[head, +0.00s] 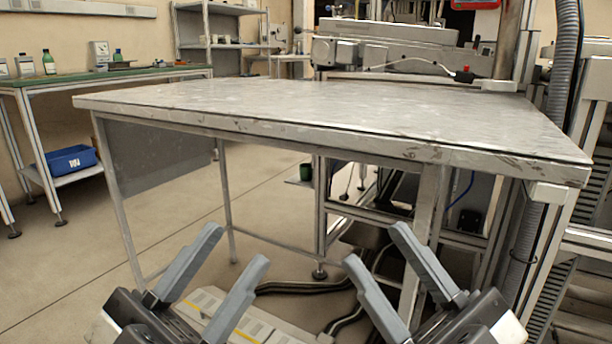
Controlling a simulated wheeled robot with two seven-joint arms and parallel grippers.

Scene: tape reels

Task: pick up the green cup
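A small dark green, cup-like object (305,172) shows beneath the big table, on a low grey surface near the metal legs. It is far off and small, so I cannot tell for sure that it is the green cup. My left gripper (237,247) is open and empty, in front of the table and below its top. My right gripper (375,246) is also open and empty, at about the same height to the right. Both grippers are well apart from the green object.
The big grey table (330,110) has a bare top. A green-topped bench (150,74) at the left holds bottles, including a green bottle (48,63). A blue bin (70,159) sits on its lower shelf. Machinery (385,50) stands behind the table. Floor at the left is open.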

